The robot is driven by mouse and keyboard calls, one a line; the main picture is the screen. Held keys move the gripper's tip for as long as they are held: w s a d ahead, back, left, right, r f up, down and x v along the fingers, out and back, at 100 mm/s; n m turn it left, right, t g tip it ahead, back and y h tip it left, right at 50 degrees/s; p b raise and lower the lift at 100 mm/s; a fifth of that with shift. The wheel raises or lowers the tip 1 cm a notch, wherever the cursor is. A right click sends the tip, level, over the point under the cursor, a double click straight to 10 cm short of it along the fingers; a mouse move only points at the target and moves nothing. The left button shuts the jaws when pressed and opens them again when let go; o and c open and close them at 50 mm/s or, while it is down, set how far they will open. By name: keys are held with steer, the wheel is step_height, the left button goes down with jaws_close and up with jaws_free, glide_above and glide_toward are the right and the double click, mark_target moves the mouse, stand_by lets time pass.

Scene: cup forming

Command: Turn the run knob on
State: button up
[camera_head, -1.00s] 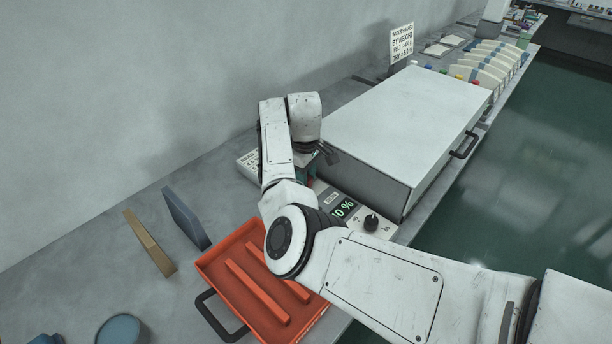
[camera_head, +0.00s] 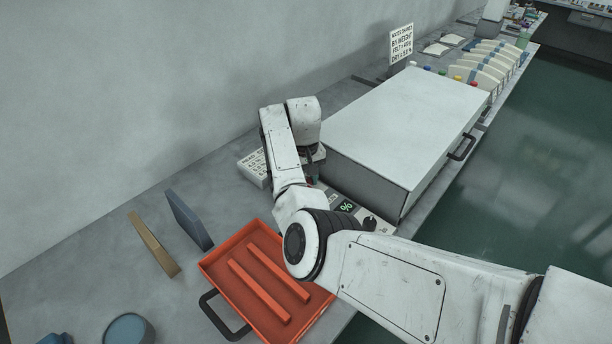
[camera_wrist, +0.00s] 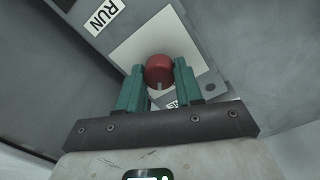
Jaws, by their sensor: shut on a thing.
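The red run knob (camera_wrist: 159,70) shows in the wrist view on a pale plate of the control panel, with a "RUN" label (camera_wrist: 104,15) at its upper left. A light pointer mark on the knob's near side points toward the bottom of the picture. My gripper (camera_wrist: 159,78) has its two teal fingers on either side of the knob, shut on it. In the head view my arm hides the knob and most of the gripper. Part of the panel's lit display (camera_head: 346,207) shows beside my arm.
A large grey-white box with a black handle (camera_head: 410,125) stands right of my gripper. An orange tray (camera_head: 222,262) lies below my arm. A blue slab (camera_head: 187,218) and a tan slab (camera_head: 153,245) stand to the left. A dark knob (camera_head: 369,224) is partly hidden by my arm.

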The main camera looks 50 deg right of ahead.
steer(key=m, duration=0.5)
steer(key=shift+m+p, duration=0.3)
steer(key=m, duration=0.5)
steer(key=shift+m, duration=0.3)
steer(key=o, duration=1)
steer(key=shift+o, duration=0.2)
steer(key=shift+r, duration=0.1)
step_height(320, 180, up, 11)
steer(key=shift+w+b, duration=0.2)
steer(key=shift+b, duration=0.25)
steer(key=shift+f, duration=0.2)
